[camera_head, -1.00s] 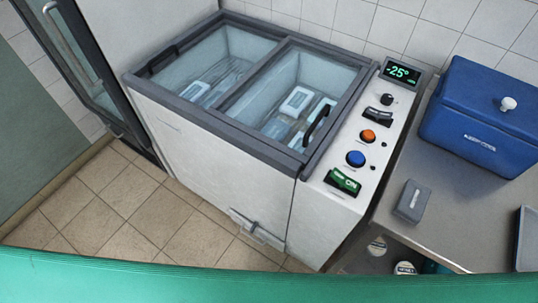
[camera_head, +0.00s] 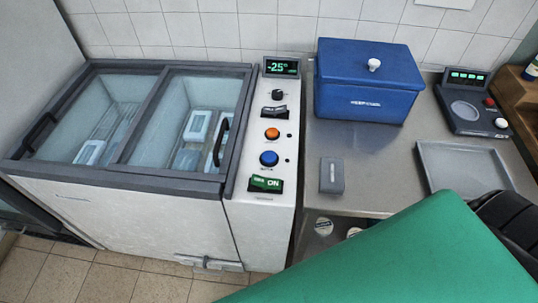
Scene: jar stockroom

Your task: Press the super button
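The control panel (camera_head: 262,215) is on the right end of a white chest freezer (camera_head: 150,222). From back to front it carries a display (camera_head: 281,67) reading -25°, a black knob (camera_head: 278,95), a black rocker switch (camera_head: 274,112), an orange button (camera_head: 272,134), a blue button (camera_head: 269,158) and a green switch (camera_head: 265,184) marked ON. The small labels are too blurred to read, so I cannot tell which is the super button. Neither of my grippers is in view, and nothing touches the panel.
A steel counter (camera_head: 380,150) right of the freezer holds a blue lidded box (camera_head: 368,85), a small grey block (camera_head: 332,176), a scale (camera_head: 468,105) and a grey tray (camera_head: 462,168). A green part, apparently my own, covers the lower right. The space above the panel is clear.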

